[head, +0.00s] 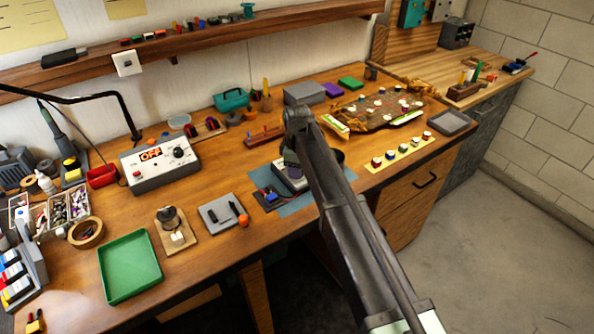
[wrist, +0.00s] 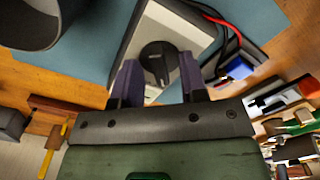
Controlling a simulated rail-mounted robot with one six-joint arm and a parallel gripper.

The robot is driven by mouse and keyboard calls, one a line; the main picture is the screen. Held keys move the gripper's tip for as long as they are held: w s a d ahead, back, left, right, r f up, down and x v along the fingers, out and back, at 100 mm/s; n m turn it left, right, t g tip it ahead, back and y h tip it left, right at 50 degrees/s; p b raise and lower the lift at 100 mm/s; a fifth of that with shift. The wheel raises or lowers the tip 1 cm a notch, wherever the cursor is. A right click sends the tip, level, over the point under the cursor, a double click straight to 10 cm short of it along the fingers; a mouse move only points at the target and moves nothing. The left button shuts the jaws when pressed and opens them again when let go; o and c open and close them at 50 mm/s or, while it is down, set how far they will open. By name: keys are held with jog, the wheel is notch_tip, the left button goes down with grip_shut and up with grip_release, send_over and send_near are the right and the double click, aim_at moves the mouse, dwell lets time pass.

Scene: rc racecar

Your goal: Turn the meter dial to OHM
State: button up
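A pale meter with a dark border (wrist: 190,38) lies on a blue mat under my gripper in the wrist view. Its round black dial (wrist: 158,58) has a raised ridge with a small light mark. My gripper (wrist: 158,72) points down at it, with its two purple-grey fingers apart, one on each side of the dial's near part. Whether they touch the dial I cannot tell. In the head view my arm and gripper (head: 291,158) hide most of the meter (head: 290,181). No dial lettering is readable.
Red and black leads (wrist: 232,32) and a blue-topped part (wrist: 238,69) lie right of the meter. A dark cylinder (wrist: 30,22) stands left. In the head view, a box with an orange OFF display (head: 158,163) stands left, and a green tray (head: 129,268) lies front left.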

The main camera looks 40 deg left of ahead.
grip_shut()
jog(key=shift+m, duration=0.3)
jog(key=m, duration=1.1)
jog(key=shift+m, duration=2.1)
